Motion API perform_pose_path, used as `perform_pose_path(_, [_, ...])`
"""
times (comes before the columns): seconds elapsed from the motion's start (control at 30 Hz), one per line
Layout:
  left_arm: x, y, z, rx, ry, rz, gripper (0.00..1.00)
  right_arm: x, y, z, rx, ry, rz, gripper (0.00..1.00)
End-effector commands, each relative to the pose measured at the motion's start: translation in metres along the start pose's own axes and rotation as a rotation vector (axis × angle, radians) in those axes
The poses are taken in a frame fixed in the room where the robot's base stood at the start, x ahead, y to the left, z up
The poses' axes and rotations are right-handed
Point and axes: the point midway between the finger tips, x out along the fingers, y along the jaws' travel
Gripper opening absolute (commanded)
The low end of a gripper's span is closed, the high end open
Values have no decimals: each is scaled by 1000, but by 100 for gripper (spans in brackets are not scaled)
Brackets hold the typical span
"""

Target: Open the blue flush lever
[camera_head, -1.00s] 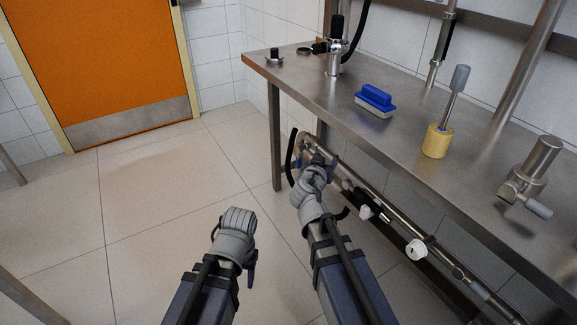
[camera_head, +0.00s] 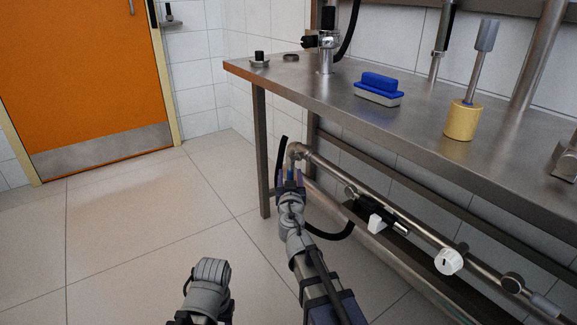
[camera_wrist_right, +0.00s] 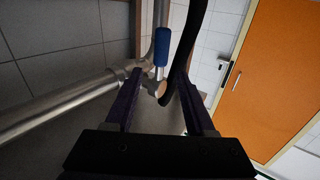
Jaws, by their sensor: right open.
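The blue flush lever (camera_wrist_right: 162,47) is a short blue handle on a metal valve at the end of the pipe in the right wrist view. Only a small bit of blue shows in the head view, between the fingers. My right gripper (camera_head: 290,180) is below the pipe's end under the bench. In the wrist view its open fingers (camera_wrist_right: 160,84) point toward the lever and valve, one on each side, with nothing clearly gripped. My left arm's grey wrist (camera_head: 208,288) shows low in the head view; its fingers are hidden.
A steel bench (camera_head: 320,95) carries a blue brush (camera_head: 378,90) and a yellow-based tool (camera_head: 461,121). A pipe (camera_head: 415,225) with white knobs runs beneath it. A black hose (camera_wrist_right: 182,60) passes close beside the lever. The floor at left is clear.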

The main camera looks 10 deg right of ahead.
Motion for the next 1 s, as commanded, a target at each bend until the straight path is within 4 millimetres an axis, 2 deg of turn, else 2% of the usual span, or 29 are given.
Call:
perform_pose_path(0.53, [0,0,0,0,0,0,55,72,0,0,0,-1,1,55])
perform_pose_path(0.87, [0,0,0,0,0,0,55,75,0,0,0,-1,1,54])
perform_pose_path(1.0, [0,0,0,0,0,0,55,75,0,0,0,-1,1,38])
